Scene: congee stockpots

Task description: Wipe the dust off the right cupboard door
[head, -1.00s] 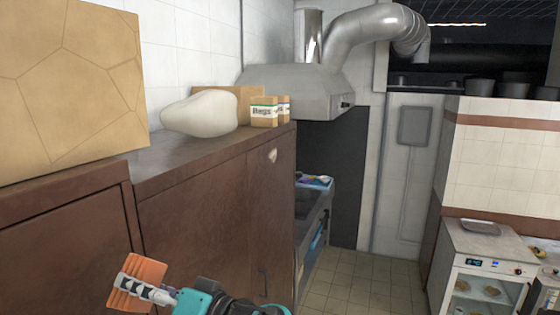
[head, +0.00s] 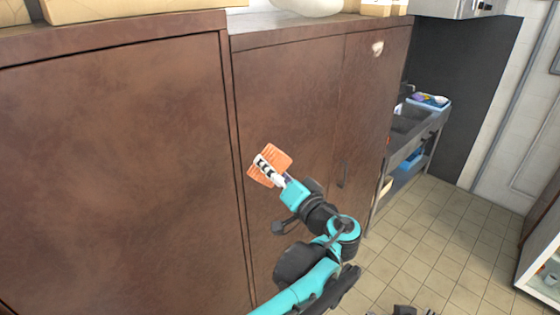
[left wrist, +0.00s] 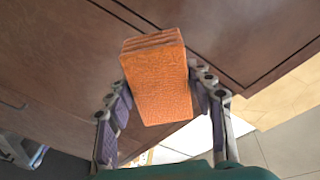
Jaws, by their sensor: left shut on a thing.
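My left gripper (head: 270,171) is shut on an orange sponge (head: 276,158). The left wrist view shows the sponge (left wrist: 158,85) between both fingers, its far end toward the brown wood. The sponge is in front of the brown cupboard panel (head: 285,100) right of the wide left door (head: 110,150). I cannot tell whether it touches the wood. The wood looks mottled; I cannot clearly tell dust from grain. Dark parts at the bottom edge may be my right gripper (head: 403,310), mostly cut off.
A pale round patch (head: 377,48) is high on the far panel. Boxes and a pale sack (head: 308,6) stand on the cupboard top. A sink unit (head: 408,120) stands beyond it. The tiled floor (head: 450,250) at right is clear.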

